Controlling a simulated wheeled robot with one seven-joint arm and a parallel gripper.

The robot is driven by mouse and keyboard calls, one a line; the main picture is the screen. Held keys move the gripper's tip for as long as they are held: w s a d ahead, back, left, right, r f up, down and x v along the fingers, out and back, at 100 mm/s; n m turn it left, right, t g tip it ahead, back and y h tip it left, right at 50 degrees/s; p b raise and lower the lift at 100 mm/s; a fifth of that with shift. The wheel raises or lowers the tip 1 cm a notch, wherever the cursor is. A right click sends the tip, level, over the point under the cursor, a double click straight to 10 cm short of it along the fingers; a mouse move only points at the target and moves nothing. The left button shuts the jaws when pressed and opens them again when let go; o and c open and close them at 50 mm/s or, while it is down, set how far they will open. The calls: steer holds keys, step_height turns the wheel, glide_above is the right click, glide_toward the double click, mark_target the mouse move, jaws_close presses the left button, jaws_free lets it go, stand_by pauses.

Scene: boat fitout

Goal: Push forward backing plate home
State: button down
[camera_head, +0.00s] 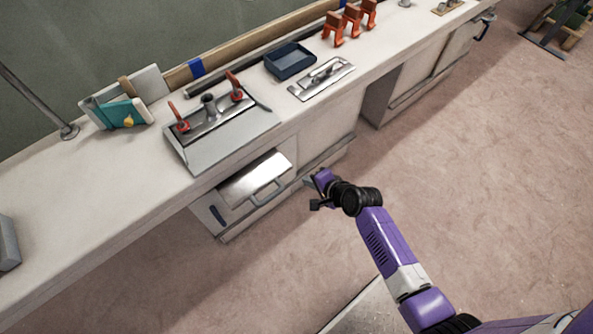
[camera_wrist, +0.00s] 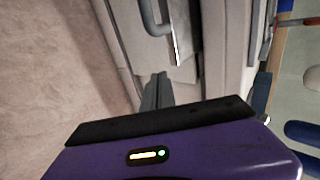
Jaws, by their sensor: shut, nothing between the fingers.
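A bright metal plate with a bar handle (camera_head: 255,178) stands out at the front of the cabinet below the bench, tilted. I cannot tell for sure that it is the forward backing plate. In the wrist view its grey handle (camera_wrist: 152,18) and thin metal edge (camera_wrist: 180,35) show near the top. My gripper (camera_head: 312,194) is to the right of this plate, in front of the cabinet and apart from it. In the wrist view the dark fingers (camera_wrist: 157,90) are shut together and hold nothing. How far the plate goes into the cabinet is hidden.
On the bench (camera_head: 100,185) lie a grey sheet (camera_head: 238,135) with red clamps (camera_head: 234,86), a metal plate with a handle (camera_head: 322,78), and a dark blue tray (camera_head: 290,60). Orange clamps (camera_head: 352,20) stand farther back.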

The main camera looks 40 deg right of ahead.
mark_target(280, 156)
steer(key=w+f, duration=0.2)
steer(key=w, duration=0.4)
steer(key=shift+w, duration=0.2)
steer(key=shift+f, duration=0.1)
steer(key=w+b, duration=0.2)
steer(key=w, duration=0.5)
steer(key=shift+f, duration=0.1)
steer(key=shift+w+r, duration=0.2)
steer(key=shift+w, duration=0.3)
